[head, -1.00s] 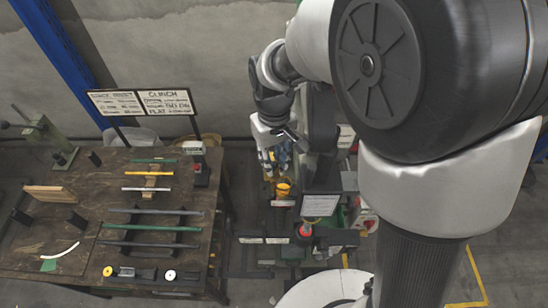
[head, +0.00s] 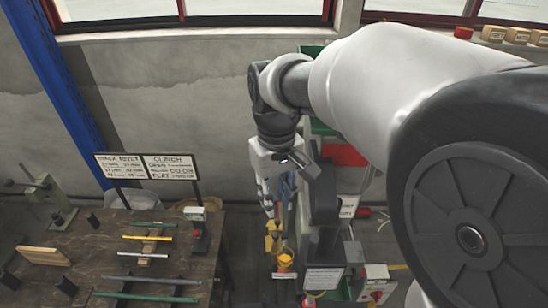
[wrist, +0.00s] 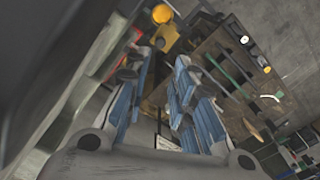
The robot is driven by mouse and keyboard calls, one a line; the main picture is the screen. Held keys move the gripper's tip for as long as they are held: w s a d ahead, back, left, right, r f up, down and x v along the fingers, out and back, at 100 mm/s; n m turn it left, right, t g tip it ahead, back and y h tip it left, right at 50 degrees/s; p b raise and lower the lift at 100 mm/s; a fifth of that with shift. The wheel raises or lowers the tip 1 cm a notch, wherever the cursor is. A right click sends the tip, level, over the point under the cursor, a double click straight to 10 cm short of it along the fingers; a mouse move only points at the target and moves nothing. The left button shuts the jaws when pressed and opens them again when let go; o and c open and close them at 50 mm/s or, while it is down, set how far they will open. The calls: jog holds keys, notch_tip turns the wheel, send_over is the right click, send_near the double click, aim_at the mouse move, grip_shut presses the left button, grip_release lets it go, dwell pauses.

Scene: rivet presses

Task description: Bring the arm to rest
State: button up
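My arm reaches from the right of the head view, with the wrist hanging in front of the grey wall. My gripper (head: 268,208) points downward in the air, to the right of the wooden bench and above a yellow part of a machine (head: 275,243). In the wrist view my gripper (wrist: 160,72) shows two fingers with blue pads standing apart, with nothing held between them. The bench and the machine's yellow part lie beyond the fingertips there.
The wooden bench (head: 100,250) at left holds coloured bars, a green hand press (head: 48,195) and a two-panel sign (head: 147,166). A dark machine column (head: 325,215) stands close to the right of my gripper. Boxes (head: 515,36) stand on a sill at upper right.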

dwell(0.3)
jog(key=s+d+f+m+t+b, duration=0.1)
jog(key=s+d+f+b, duration=0.2)
jog(key=b, duration=0.1)
jog(key=s+d+f+m+b, duration=0.1)
jog(key=s+d+f+b, duration=0.2)
jog(key=b, duration=0.2)
jog(key=s+d+f+t+b, duration=0.1)
jog(key=s+d+f+b, duration=0.2)
jog(key=s+b, duration=0.1)
jog(key=shift+s+m+t, duration=0.1)
jog(key=shift+m+t, duration=0.2)
jog(key=shift+m, duration=0.1)
jog(key=s+d+f+m+t+b, duration=0.2)
jog(key=s+d+f+b, duration=0.1)
jog(key=s+f+b, duration=0.4)
notch_tip(320, 180, down, 3)
jog(key=shift+s+d+r+b, duration=0.1)
jog(key=shift+s+d+b, duration=0.2)
jog(key=shift+d+b, duration=0.15)
jog(key=shift+a, duration=0.15)
dwell(0.4)
